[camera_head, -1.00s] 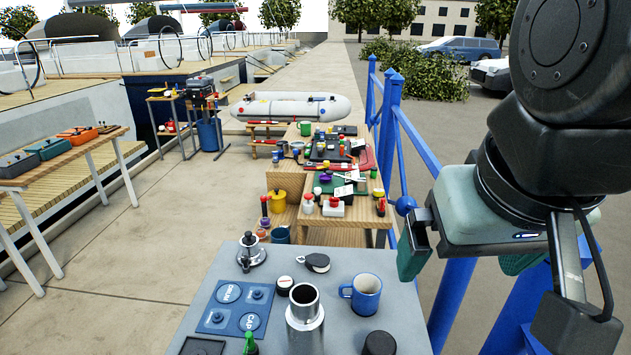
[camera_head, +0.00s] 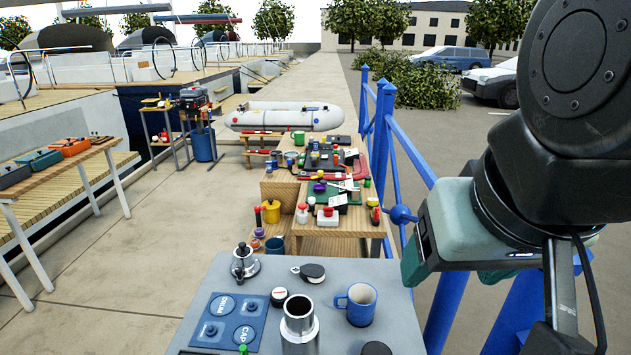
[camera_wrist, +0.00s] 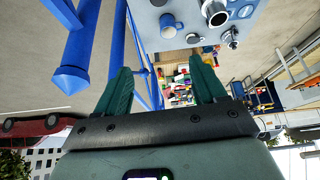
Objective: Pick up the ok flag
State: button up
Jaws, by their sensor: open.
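I cannot make out an ok flag in either view; it may be hidden or too small among the clutter. My gripper (camera_head: 455,272) hangs at the right of the head view, beside the blue railing and right of the grey table. Its two green fingers are apart with nothing between them, as the wrist view (camera_wrist: 160,68) shows. The wooden bench (camera_head: 350,242) beyond the grey table holds several small coloured things, too small to name surely.
The near grey table (camera_head: 215,285) carries a blue mug (camera_head: 360,306), a metal cylinder (camera_head: 299,325) and a blue panel (camera_head: 228,325). The blue railing (camera_head: 384,140) runs along the right. A grey dinghy (camera_head: 290,117) lies behind the bench.

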jog(key=c, duration=0.3)
